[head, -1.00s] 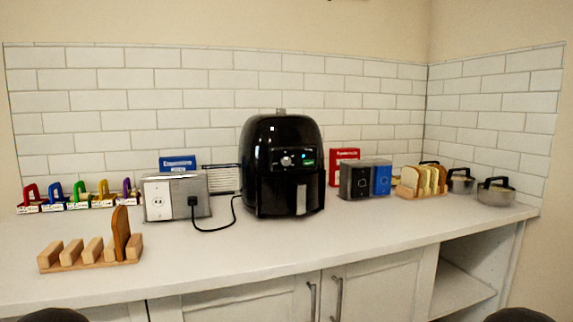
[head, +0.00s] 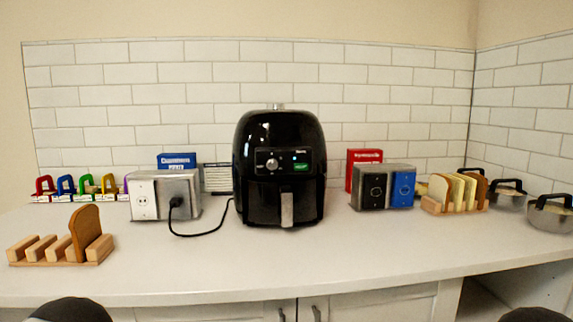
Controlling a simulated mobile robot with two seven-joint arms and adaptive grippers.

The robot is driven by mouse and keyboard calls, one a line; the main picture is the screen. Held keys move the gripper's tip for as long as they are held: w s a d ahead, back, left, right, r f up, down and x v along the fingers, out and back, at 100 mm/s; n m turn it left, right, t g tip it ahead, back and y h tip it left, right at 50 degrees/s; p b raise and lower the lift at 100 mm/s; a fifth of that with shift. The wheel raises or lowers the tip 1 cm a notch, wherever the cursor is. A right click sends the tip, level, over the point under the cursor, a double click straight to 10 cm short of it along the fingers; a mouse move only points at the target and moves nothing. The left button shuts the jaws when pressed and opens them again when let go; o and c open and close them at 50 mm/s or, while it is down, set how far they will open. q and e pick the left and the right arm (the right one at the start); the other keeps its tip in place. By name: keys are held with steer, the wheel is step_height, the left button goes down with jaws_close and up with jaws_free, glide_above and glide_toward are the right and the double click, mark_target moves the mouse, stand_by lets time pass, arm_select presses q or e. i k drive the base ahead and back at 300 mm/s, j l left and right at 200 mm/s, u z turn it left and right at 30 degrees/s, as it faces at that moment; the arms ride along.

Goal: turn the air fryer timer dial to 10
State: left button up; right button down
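The black air fryer (head: 255,143) stands upright on the counter at the centre of the head view. Its silver timer dial (head: 271,164) sits on the left of the front control panel (head: 285,161), left of a small green label. The dial's numbers are too small to read. A drawer handle (head: 287,209) hangs below the panel, and the drawer looks shut. Dark rounded parts of my own arms show at the bottom left and bottom right edges. Neither of my grippers is in view.
A black cord (head: 205,235) runs from the outlet box (head: 147,199) to the fryer. A wooden rack (head: 60,258) with one bread slice stands front left. Right are a black-and-blue switch box (head: 376,190), a bread rack (head: 452,210) and pots (head: 551,216). The counter (head: 300,263) before the fryer is clear.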

mark_target(271, 164)
steer(key=i+l+u, duration=0.1)
steer(key=l, duration=0.3)
steer(key=i+l+u, duration=0.15)
steer(key=l, duration=0.3)
steer(key=l+u, duration=0.1)
steer(key=l, duration=0.35)
steer(key=k+j, duration=0.1)
steer(key=j, duration=0.25)
steer(key=k+j, duration=0.1)
steer(key=j, duration=0.2)
steer(key=i+l, duration=0.15)
steer(key=l, duration=0.2)
steer(key=i+l, duration=0.15)
steer(key=l, duration=0.2)
